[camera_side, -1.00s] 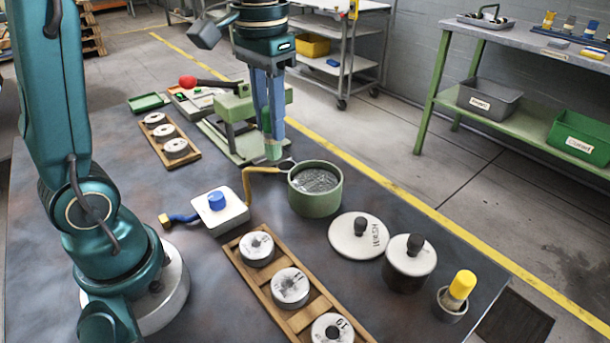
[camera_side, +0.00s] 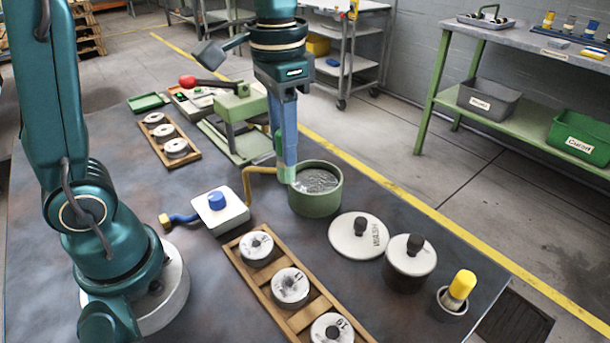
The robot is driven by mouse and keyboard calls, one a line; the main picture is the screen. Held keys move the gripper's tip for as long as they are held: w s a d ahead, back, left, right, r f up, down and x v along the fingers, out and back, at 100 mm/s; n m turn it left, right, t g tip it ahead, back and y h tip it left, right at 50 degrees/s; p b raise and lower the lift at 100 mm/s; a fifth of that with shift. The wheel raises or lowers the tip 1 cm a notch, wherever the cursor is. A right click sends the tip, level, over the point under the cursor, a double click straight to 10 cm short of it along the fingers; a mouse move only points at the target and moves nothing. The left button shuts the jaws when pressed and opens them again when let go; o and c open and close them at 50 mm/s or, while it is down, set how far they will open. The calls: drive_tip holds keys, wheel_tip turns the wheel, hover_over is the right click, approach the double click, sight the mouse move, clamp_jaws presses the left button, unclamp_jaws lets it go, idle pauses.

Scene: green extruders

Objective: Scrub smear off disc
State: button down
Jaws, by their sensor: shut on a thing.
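Three pale discs sit in a wooden tray at the front. The middle disc (camera_side: 290,286) carries a dark smear on its top. A yellow-handled brush (camera_side: 462,284) stands in a small grey cup (camera_side: 453,307) at the right. My gripper (camera_side: 287,177) points down at the left rim of a green pot (camera_side: 315,200) with a metal mesh inside. Its fingers are shut at the small dark loop handle beside the rim. The fingers hide that handle. My gripper is well behind the tray and away from the brush.
An ochre bent bar (camera_side: 247,187) runs beside the pot. A white box with a blue knob (camera_side: 217,201), a white lid (camera_side: 358,237) and a lidded dark jar (camera_side: 408,257) stand nearby. A green press (camera_side: 238,115) stands behind.

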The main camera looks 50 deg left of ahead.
drive_tip(key=s+d+f+m, duration=0.1)
drive_tip(key=s+d+m, duration=0.6)
drive_tip(key=d, duration=0.6)
drive_tip(key=shift+w+a+f, duration=0.1)
drive_tip(key=shift+a+f, duration=0.05)
drive_tip(key=shift+f, duration=3.8)
drive_tip(key=shift+w+a+f, duration=0.1)
drive_tip(key=shift+a+f, duration=0.1)
drive_tip(key=shift+a, duration=2.75)
drive_tip(key=shift+d, duration=2.95)
drive_tip(key=shift+s+d, duration=0.1)
drive_tip(key=shift+s, duration=0.25)
drive_tip(key=shift+w+a, duration=0.1)
drive_tip(key=shift+a, duration=3.05)
drive_tip(key=d, duration=0.6)
drive_tip(key=shift+d, duration=0.25)
wheel_tip(320, 180, up, 8)
drive_tip(key=shift+a, duration=0.15)
